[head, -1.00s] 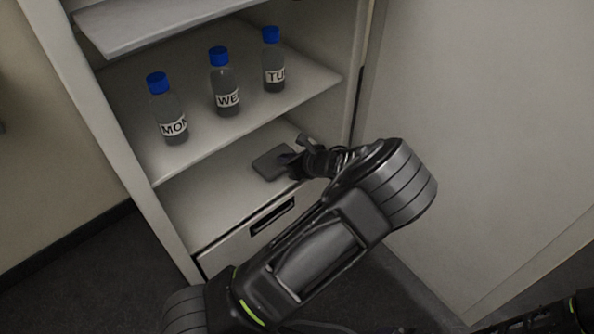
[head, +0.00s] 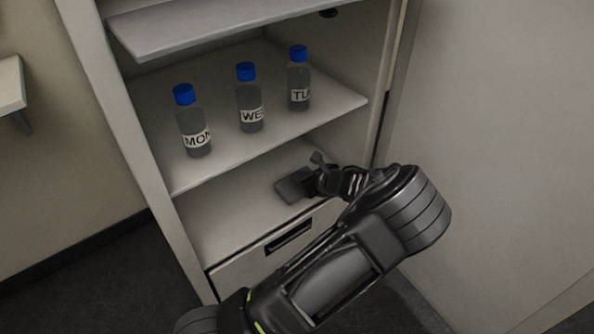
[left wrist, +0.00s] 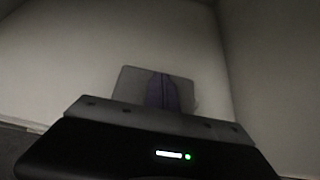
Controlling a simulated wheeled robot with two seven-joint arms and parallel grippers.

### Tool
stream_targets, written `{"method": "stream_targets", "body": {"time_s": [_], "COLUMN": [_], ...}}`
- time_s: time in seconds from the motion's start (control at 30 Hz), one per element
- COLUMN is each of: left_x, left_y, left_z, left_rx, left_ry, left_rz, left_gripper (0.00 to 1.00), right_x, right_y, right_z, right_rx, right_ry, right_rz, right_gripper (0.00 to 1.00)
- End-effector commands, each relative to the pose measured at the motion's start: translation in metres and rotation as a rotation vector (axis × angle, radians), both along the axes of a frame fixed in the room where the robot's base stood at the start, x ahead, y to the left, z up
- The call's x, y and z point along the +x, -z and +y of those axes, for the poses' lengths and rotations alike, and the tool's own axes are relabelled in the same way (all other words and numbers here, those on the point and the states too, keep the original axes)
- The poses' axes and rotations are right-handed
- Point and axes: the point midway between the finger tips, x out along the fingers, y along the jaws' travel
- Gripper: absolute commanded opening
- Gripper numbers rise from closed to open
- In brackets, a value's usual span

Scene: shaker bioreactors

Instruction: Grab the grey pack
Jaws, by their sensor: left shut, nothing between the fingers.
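The grey pack (head: 292,187) lies flat on the lower shelf of the cabinet, near its right side. It also shows in the left wrist view (left wrist: 131,84), just beyond the gripper, with part of it hidden behind the fingers. My left gripper (head: 314,181) is at the right edge of the pack and overlaps it in the head view. Its fingers are together in the left wrist view (left wrist: 161,93), with nothing between them. I cannot tell whether they touch the pack. My right gripper is not in view.
The cabinet's middle shelf (head: 230,160) is above the pack and carries bottles labelled MON (head: 194,133), WE (head: 249,105) and TU (head: 299,85). A drawer with a dark handle (head: 289,236) is below. The lower shelf is clear left of the pack. A pale panel (head: 490,130) stands at right.

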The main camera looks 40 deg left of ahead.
Motion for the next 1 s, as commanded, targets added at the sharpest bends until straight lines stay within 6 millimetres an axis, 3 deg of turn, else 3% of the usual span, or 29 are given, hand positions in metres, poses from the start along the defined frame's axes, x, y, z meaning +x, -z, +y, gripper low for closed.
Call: {"method": "stream_targets", "body": {"time_s": [0.03, 0.1, 0.3, 0.6, 0.8, 1.0], "left_x": [-0.005, -0.01, -0.019, -0.019, -0.019, -0.018], "left_y": [0.007, 0.005, 0.009, 0.011, -0.005, -0.006], "left_z": [-0.02, -0.035, -0.061, -0.063, -0.063, -0.062], "left_rx": [-0.021, -0.018, -0.019, -0.02, -0.02, -0.016], "left_ry": [0.014, 0.013, 0.009, 0.008, 0.008, 0.009], "left_rz": [0.011, 0.013, 0.01, 0.008, 0.007, 0.005], "left_gripper": [0.0, 0.0, 0.0, 0.0, 0.0, 0.0], "right_x": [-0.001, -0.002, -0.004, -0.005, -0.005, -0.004], "right_y": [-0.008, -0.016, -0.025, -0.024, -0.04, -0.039], "right_z": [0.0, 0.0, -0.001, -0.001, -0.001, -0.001], "right_rx": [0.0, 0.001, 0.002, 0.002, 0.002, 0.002], "right_ry": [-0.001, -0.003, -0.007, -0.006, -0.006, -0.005], "right_rz": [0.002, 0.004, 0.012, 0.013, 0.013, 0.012], "right_gripper": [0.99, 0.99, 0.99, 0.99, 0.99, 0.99]}}
